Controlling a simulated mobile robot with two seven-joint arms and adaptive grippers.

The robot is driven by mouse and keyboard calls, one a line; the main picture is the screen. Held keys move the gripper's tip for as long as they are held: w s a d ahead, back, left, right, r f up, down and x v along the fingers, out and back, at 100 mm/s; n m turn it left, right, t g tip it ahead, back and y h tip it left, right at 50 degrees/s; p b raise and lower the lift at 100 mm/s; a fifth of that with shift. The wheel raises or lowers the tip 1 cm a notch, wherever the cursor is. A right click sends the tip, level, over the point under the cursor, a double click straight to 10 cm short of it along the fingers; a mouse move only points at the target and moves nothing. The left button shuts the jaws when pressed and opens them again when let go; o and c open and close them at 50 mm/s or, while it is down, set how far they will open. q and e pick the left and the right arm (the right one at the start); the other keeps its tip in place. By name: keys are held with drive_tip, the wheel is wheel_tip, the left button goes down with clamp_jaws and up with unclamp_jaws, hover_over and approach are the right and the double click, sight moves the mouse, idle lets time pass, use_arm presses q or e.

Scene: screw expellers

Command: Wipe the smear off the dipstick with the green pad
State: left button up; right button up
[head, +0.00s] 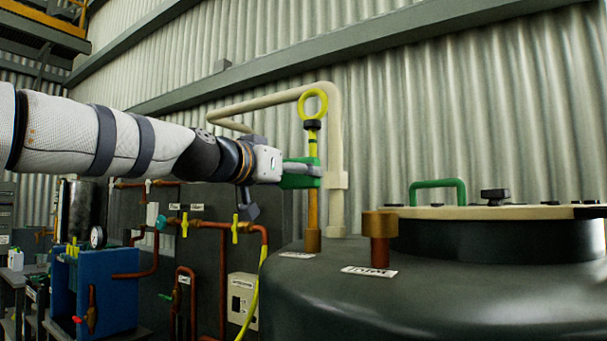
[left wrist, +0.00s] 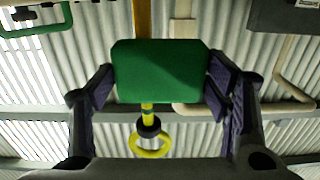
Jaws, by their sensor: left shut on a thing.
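The dipstick (head: 312,205) stands upright in a brass socket on top of the dark tank, with a yellow ring handle (head: 313,103) at its top. Its lower visible stretch is orange-brown, and its upper part is yellow with dark marks. My left gripper (head: 306,173) is shut on the green pad (head: 293,182). The pad is at the dipstick, part way up its shaft; whether it touches cannot be told. In the left wrist view the pad (left wrist: 160,71) sits between the fingers and hides part of the dipstick, whose ring (left wrist: 151,145) shows below. My right gripper is not in view.
The dark tank (head: 430,285) has a brass stub (head: 380,238) and a lid with a green handle (head: 438,184). A cream pipe (head: 336,140) rises just behind the dipstick. Copper pipes with yellow valves (head: 235,228) and a blue unit (head: 95,290) are at lower left.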

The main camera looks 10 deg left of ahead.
sight(311, 162)
use_arm(q)
drive_tip(key=d, duration=0.1)
drive_tip(key=s+d+r, duration=0.1)
drive_tip(key=d+r, duration=0.1)
drive_tip(key=shift+s+d, duration=0.2)
drive_tip(key=shift+d, duration=0.1)
idle(0.4)
drive_tip(key=shift+f, duration=0.1)
